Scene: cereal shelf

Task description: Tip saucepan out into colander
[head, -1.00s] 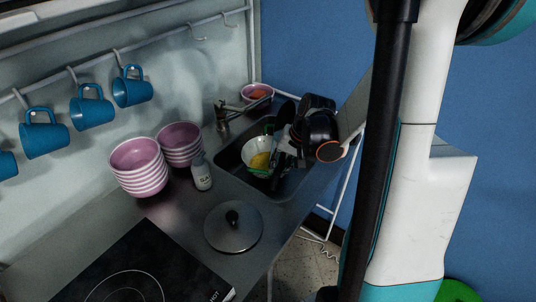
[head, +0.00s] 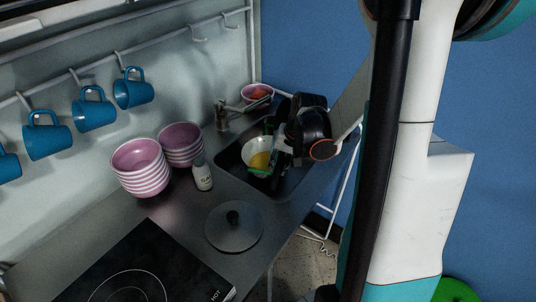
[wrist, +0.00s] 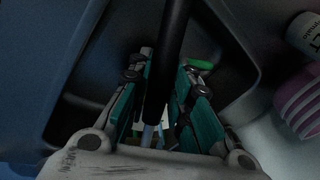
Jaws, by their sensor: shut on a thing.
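My gripper (wrist: 160,108) is shut on a long black handle (wrist: 172,45), which runs between its teal finger pads and up out of the wrist view. I take it for the saucepan's handle; the pan's body cannot be made out clearly. In the head view my gripper (head: 284,145) is over the sink, among dark shapes that hide the pan. The colander (head: 251,148) is a white bowl in the sink with yellow contents and a green part at its front. It is just left of my gripper. Whether the pan touches it cannot be told.
The sink (head: 228,158) has a tap (head: 222,115) behind it. A pink bowl (head: 257,92) is at the back corner. Blue mugs (head: 94,112) hang above.

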